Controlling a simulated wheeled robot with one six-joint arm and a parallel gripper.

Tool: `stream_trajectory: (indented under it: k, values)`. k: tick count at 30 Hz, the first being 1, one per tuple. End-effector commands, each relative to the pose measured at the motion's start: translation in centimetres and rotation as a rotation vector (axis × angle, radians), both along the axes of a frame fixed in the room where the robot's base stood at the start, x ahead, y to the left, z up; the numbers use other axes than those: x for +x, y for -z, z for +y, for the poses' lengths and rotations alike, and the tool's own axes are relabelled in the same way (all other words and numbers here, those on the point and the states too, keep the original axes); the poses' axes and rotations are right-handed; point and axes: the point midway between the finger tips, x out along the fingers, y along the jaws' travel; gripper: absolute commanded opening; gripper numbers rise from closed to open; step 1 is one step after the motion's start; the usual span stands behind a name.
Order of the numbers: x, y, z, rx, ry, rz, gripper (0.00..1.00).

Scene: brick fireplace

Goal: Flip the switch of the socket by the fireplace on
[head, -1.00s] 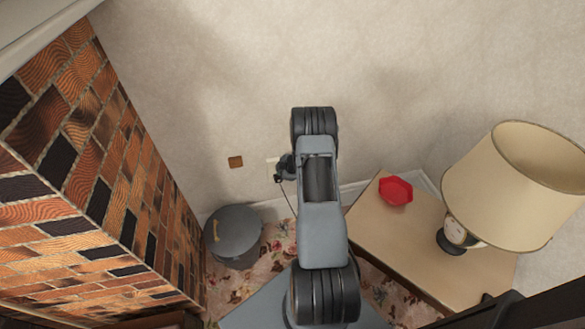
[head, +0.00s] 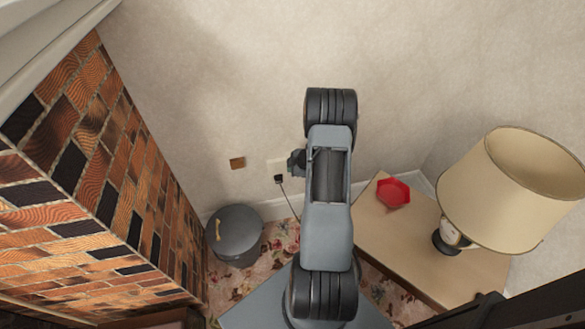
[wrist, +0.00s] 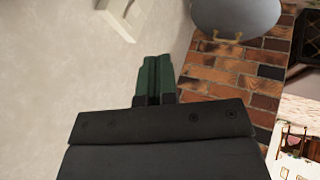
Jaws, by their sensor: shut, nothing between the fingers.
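The socket (head: 276,167) is a pale plate on the wall right of the brick fireplace (head: 95,190). A black plug (head: 279,179) with a cord hanging down sits at its lower part. Part of the socket's right side is close to or behind my arm's dark wrist end, and its switch cannot be made out. In the wrist view my gripper (wrist: 157,63) shows dark green fingers pressed together, empty, close to the wall. A cream raised piece (wrist: 123,14) lies ahead and left of the fingertips; I cannot tell whether it is the socket. The fingers are hidden in the head view.
A grey lidded pot (head: 236,234) stands on the floral rug below the socket. A small brown plate (head: 237,163) is on the wall left of the socket. At right, a wooden table (head: 405,250) holds a red dish (head: 393,192) and a lamp (head: 505,190).

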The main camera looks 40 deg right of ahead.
Motion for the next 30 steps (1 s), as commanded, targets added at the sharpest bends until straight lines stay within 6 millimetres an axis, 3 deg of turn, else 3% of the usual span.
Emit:
stream_trajectory:
  k: [12, 23, 30]
  values:
    - [-0.3, 1.6, 0.0, -0.001, 0.0, -0.001, 0.0]
    - [-0.2, 1.6, 0.1, -0.001, -0.001, 0.0, 0.0]
    - [1.4, 4.3, 0.5, 0.001, -0.002, 0.002, 0.0]
